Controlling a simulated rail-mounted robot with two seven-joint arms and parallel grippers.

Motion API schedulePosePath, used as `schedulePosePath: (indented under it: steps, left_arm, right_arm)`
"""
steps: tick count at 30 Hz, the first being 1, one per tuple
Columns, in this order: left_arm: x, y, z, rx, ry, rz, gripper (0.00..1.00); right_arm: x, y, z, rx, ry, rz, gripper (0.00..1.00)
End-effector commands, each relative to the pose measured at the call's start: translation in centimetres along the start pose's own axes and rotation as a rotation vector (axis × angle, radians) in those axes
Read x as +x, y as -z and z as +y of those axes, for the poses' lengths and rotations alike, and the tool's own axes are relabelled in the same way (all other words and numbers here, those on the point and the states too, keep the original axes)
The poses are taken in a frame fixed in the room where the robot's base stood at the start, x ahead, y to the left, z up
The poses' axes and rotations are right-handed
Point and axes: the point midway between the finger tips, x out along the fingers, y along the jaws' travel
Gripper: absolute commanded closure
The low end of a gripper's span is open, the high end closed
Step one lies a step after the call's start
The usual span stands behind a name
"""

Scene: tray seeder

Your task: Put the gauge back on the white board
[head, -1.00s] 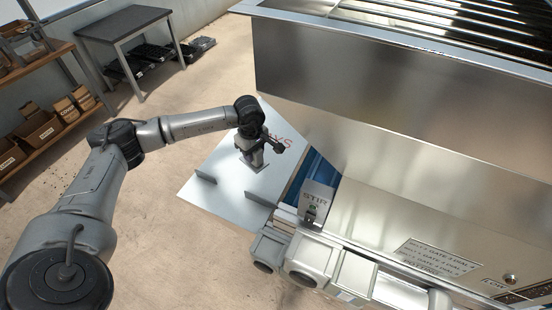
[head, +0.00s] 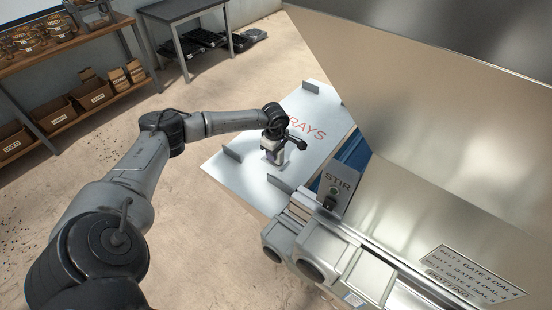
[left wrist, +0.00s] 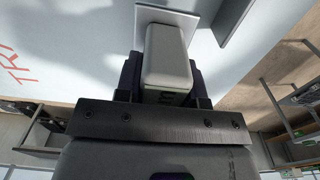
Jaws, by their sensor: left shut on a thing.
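My left gripper (head: 273,156) is low over a pale board (head: 222,172) lettered in red, "RAYS" showing. In the left wrist view my left gripper (left wrist: 165,75) is shut on a light grey, rounded block (left wrist: 168,55), seemingly the gauge, with a dark mark on its near end. My right gripper is not in view.
Upright grey brackets (head: 232,153) stand on the board. To its right are a blue strip (head: 354,150), a panel marked STIR (head: 337,183) and a large metal hopper (head: 440,100). A shelf with cardboard boxes (head: 55,115) and a grey table (head: 185,12) stand behind on open floor.

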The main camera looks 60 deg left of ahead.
Motion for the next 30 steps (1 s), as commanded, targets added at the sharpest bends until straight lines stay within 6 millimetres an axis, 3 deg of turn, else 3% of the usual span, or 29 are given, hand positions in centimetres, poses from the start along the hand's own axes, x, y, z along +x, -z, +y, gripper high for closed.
schedulePosePath:
  steps: [10, 23, 24, 30]
  left_arm:
    - [3.5, 0.0, 0.0, -0.001, 0.0, 0.0, 0.97]
    - [4.1, 0.0, 0.0, 0.0, -0.001, 0.0, 0.97]
    - [4.0, 0.0, 0.0, 0.0, -0.001, 0.0, 0.61]
    - [4.0, 0.0, 0.0, 0.0, -0.001, 0.0, 0.42]
  right_arm:
    - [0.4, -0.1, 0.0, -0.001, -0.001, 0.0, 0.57]
    - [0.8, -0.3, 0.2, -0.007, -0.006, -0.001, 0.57]
    - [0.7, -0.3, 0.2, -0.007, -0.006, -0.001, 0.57]
    - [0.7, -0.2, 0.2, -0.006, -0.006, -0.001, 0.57]
